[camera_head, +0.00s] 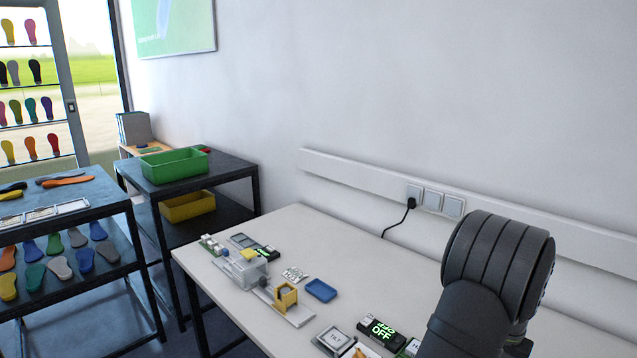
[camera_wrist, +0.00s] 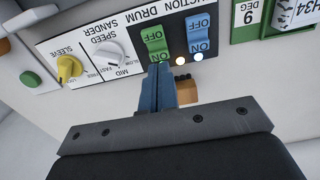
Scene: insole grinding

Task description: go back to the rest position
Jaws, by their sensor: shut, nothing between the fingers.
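In the wrist view my gripper (camera_wrist: 162,72) has its two blue fingers together, with nothing between them.
The panel also has a grey speed knob (camera_wrist: 113,52) and a yellow sleeve knob (camera_wrist: 68,68). In the head view the white table (camera_head: 300,224) holds a yellow fixture (camera_head: 286,296), a blue tray (camera_head: 321,290) and small displays. Shelves with green (camera_head: 174,166) and yellow bins stand left.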

